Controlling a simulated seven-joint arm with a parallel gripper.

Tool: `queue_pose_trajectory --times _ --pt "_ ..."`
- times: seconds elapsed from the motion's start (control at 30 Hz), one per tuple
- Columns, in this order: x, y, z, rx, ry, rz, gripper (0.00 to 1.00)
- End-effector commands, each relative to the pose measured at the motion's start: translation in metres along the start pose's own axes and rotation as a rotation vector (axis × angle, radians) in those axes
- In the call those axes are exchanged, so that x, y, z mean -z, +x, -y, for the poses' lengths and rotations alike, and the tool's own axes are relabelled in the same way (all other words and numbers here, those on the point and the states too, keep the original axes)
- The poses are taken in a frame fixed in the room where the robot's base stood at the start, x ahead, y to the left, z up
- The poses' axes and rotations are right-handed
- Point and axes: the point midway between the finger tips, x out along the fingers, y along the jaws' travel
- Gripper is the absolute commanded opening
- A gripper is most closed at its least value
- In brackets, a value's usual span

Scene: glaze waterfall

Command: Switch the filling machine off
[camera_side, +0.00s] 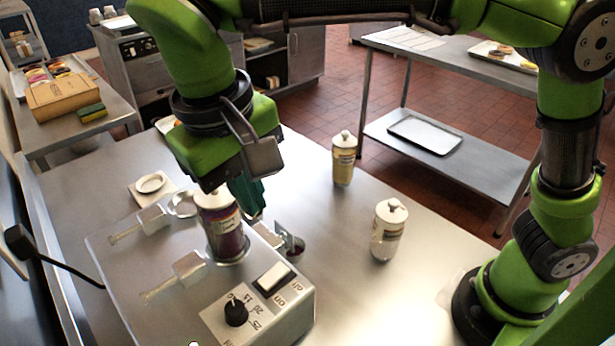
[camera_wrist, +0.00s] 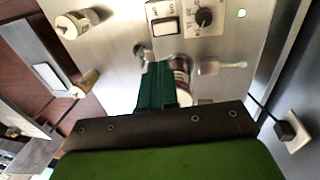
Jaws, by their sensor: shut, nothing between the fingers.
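The filling machine (camera_side: 125,265) is a metal box with a sloped front panel. On it are a white rocker switch (camera_side: 273,277) in a black frame, marked on and off, and a black dial (camera_side: 236,312). In the wrist view the switch (camera_wrist: 164,26) and dial (camera_wrist: 204,16) are at the top. I cannot tell which way the rocker is pressed. In the wrist view the fingers (camera_wrist: 155,62) are beside a dark-filled jar (camera_wrist: 182,80).
The dark-filled jar (camera_side: 225,238) stands on the machine, close to my fingers. A yellow jar (camera_side: 343,165) and a pale jar (camera_side: 387,235) stand on the table to the right.

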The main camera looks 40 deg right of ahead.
Motion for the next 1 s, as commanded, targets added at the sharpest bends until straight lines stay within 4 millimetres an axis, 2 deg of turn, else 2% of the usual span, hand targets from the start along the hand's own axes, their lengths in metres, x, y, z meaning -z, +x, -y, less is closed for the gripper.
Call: queue_pose_trajectory --times 0.17,0.5,0.7,0.83,1.0 --pt "-0.002 0.017 -0.002 -0.005 0.008 0.012 0.0" --pt "-0.003 0.089 -0.002 -0.006 0.008 0.013 0.0" --pt "-0.003 0.122 -0.002 -0.004 0.009 0.012 0.0" --pt "-0.003 0.135 -0.001 -0.002 0.008 0.011 0.0" --pt "-0.003 0.14 -0.001 0.0 0.008 0.009 0.0"
